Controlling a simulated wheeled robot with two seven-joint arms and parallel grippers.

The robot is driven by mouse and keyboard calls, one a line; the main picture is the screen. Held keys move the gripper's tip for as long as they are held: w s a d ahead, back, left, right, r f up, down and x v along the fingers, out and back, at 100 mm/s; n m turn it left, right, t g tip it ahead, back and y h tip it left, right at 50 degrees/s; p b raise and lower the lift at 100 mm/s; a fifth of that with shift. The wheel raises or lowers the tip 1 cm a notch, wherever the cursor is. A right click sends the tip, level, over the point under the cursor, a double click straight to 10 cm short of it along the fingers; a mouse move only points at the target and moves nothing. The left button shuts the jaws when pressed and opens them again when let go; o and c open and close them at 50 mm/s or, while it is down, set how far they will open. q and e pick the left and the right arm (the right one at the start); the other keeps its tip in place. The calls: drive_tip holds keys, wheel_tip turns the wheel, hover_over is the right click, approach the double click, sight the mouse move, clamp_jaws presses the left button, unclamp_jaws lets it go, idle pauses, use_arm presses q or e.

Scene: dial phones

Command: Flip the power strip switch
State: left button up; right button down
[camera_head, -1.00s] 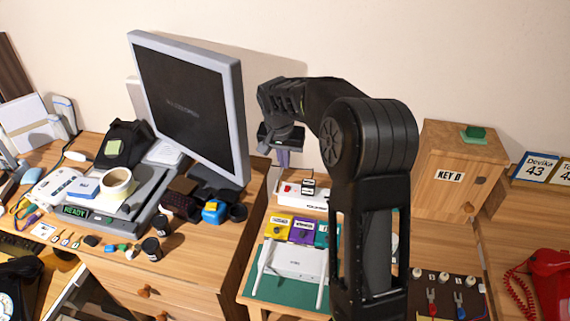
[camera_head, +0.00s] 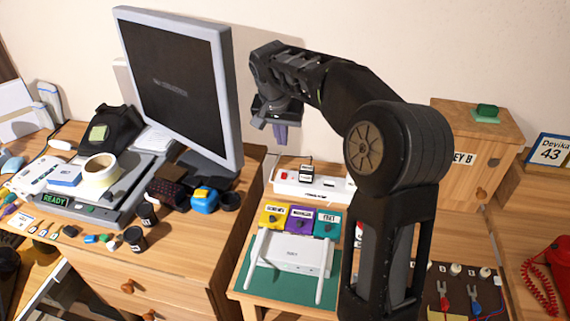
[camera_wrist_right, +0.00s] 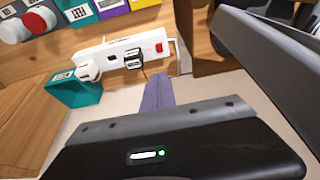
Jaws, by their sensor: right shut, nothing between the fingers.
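The white power strip (camera_head: 318,187) lies at the back of the small table, with a red switch (camera_head: 284,177) at its left end and a black plug beside it. In the right wrist view the strip (camera_wrist_right: 125,54) shows at the top, its red switch (camera_wrist_right: 159,48) at the right end. My right gripper (camera_head: 280,135) is shut and empty, its purple fingers pointing down above and behind the switch end, apart from it. The fingers also show in the right wrist view (camera_wrist_right: 158,92), just below the strip. My left gripper is out of view.
Yellow, purple and teal boxes (camera_head: 300,218) and a white router (camera_head: 292,253) stand in front of the strip. A large monitor (camera_head: 180,85) is left of my right gripper. A wooden key box (camera_head: 475,150) stands at the right.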

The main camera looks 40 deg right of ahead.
sight(286, 173)
drive_tip(key=x, duration=0.9)
drive_tip(key=p+x, duration=0.1)
drive_tip(key=x, duration=0.4)
drive_tip(key=shift+s+a+f, duration=0.2)
drive_tip(key=shift+s+a, duration=0.1)
drive_tip(key=shift+a, duration=0.05)
drive_tip(key=shift+d+r+g+y+p, duration=0.15)
drive_tip(key=shift+g+y+p, duration=0.15)
drive_tip(key=shift+p, duration=0.75)
drive_tip(key=shift+f, duration=0.5)
drive_tip(key=shift+b, duration=0.3)
